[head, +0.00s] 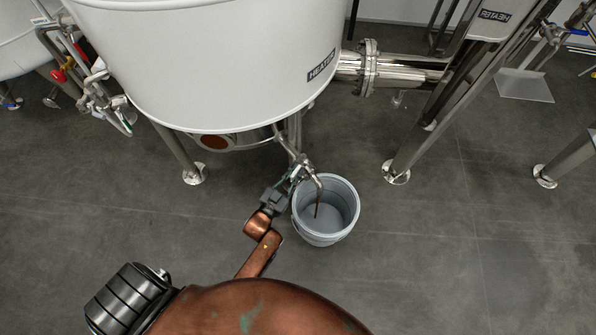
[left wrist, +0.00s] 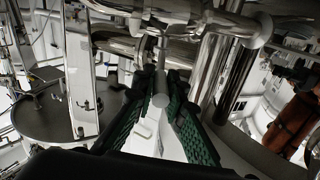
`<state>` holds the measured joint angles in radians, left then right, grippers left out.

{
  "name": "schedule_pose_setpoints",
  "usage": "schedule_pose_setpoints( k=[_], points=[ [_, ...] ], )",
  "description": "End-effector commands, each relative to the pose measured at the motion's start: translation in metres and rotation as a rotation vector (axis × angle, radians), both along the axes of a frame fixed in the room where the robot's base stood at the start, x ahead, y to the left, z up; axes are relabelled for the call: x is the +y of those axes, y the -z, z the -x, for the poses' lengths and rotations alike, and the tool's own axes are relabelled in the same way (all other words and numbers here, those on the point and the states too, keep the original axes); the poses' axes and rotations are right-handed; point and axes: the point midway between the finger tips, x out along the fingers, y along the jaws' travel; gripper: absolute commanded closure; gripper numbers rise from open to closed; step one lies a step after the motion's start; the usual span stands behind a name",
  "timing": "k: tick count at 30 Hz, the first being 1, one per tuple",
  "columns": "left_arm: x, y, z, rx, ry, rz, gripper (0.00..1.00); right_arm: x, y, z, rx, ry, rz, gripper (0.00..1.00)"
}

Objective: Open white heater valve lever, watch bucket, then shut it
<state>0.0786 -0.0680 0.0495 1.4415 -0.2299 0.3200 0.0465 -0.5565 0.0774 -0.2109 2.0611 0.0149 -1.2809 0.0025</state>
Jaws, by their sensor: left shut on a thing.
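The white heater tank (head: 215,60) stands at the top of the head view. Below it a metal outlet spout (head: 313,178) bends down over a grey bucket (head: 336,236). A thin brown stream (head: 317,208) runs from the spout into the bucket; the bucket's floor looks grey, and I cannot tell how much liquid is in it. My left gripper (head: 285,188) is at the valve beside the spout. In the left wrist view its green-padded fingers (left wrist: 161,100) are shut on the pale valve lever (left wrist: 160,88). My right gripper is not in view.
Metal tank legs (head: 178,155) stand left and right of the bucket on the dark floor. A flanged pipe (head: 395,74) runs right from the heater. Pipes and valves (head: 85,75) hang at the tank's left. The floor right of the bucket is clear.

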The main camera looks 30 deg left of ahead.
Motion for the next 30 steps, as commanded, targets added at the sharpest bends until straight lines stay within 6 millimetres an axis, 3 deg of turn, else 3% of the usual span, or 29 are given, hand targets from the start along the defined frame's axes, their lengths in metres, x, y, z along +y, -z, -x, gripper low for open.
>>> schedule_pose_setpoints(
  k=[2, 3, 10, 20, 23, 30],
  points=[
    [-0.002, -0.004, -0.002, -0.009, 0.004, 0.0, 1.0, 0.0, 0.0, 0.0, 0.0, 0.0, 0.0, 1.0],
    [-0.002, -0.004, -0.002, -0.009, 0.005, 0.0, 0.86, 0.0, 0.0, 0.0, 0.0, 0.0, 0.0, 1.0],
    [-0.001, -0.002, -0.001, -0.005, 0.003, 0.0, 0.71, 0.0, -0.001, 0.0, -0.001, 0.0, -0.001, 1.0],
    [-0.001, 0.0, 0.003, -0.001, 0.003, 0.0, 0.71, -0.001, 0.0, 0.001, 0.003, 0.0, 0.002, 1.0],
    [0.0, 0.001, 0.014, 0.001, 0.002, 0.0, 0.71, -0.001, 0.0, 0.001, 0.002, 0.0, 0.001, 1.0],
    [0.001, 0.001, 0.063, 0.001, 0.002, -0.001, 0.71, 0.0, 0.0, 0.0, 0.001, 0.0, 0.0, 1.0]
  ],
)
